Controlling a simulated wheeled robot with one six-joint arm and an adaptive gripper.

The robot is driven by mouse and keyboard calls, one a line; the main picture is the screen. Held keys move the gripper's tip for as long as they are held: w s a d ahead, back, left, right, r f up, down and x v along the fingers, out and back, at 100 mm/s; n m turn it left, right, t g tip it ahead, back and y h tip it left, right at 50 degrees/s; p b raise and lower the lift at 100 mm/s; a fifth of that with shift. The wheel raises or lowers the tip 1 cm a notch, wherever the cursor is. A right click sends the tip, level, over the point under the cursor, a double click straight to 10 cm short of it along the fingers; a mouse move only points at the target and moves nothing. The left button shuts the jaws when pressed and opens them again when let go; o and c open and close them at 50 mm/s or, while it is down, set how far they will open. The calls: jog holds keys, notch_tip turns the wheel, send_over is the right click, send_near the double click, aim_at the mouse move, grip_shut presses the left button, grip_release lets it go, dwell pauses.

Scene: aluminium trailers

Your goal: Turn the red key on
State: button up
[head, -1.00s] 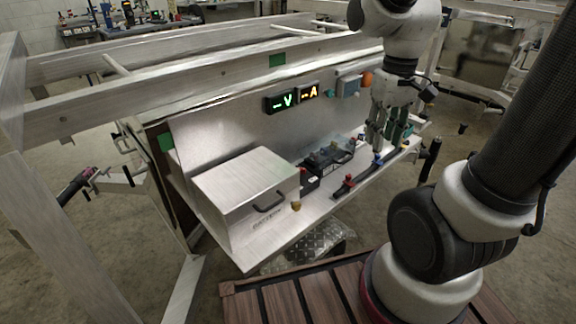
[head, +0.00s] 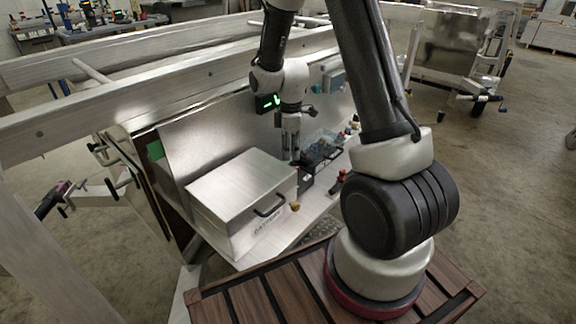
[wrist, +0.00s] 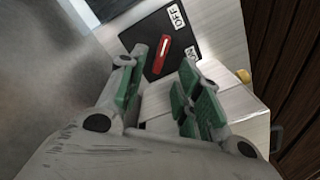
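The red key (wrist: 163,54) sits on a black switch plate (wrist: 182,38) with white OFF and ON labels, seen in the wrist view. The key lies at a slant, between the two labels' sides of the plate. My gripper (wrist: 163,75) is open, its green-padded fingers apart on either side of the key, with nothing between the pads that I can see. Whether the fingers touch the key or plate cannot be told. In the head view my gripper (head: 293,157) points down behind the battery box, and it hides the key there.
The metal battery box (head: 238,190) with a black handle stands left of my gripper. A black tray of parts (head: 322,150) and a red-handled item (head: 339,184) lie to the right on the shelf. The upright metal panel (head: 200,140) stands close behind.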

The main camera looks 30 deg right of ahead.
notch_tip(320, 180, down, 7)
jog(key=shift+r, duration=0.2)
jog(key=shift+c, duration=0.4)
grip_shut()
